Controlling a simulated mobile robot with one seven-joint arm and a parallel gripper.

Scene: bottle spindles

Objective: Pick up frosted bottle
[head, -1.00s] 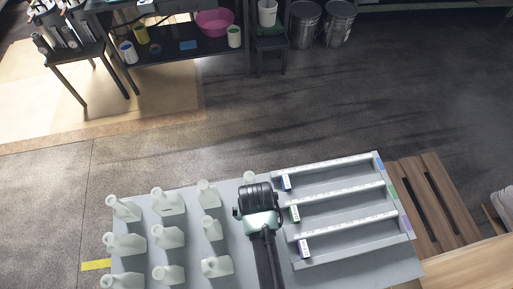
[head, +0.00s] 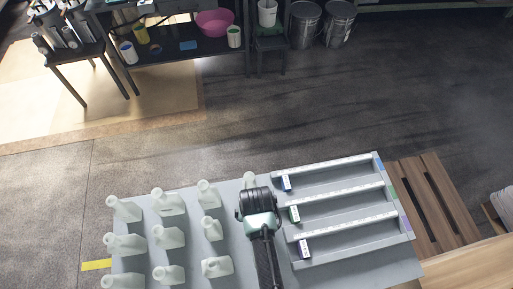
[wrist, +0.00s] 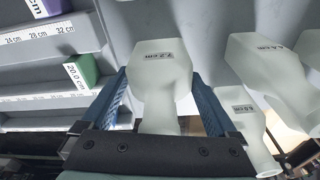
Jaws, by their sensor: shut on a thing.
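In the wrist view a pale frosted bottle (wrist: 162,78) labelled 7.2 cm sits between the two blue fingers of my gripper (wrist: 160,92). The gripper is shut on it, with the narrow neck toward the gripper's base. I cannot tell whether the bottle is clear of the table.
Several frosted bottles (head: 168,237) stand in rows on the left of the grey table (head: 365,273). Grey racks with ruler strips (head: 345,225) and small coloured blocks (head: 294,213) fill the right. In the wrist view, neighbouring bottles (wrist: 268,70) are close on the right.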

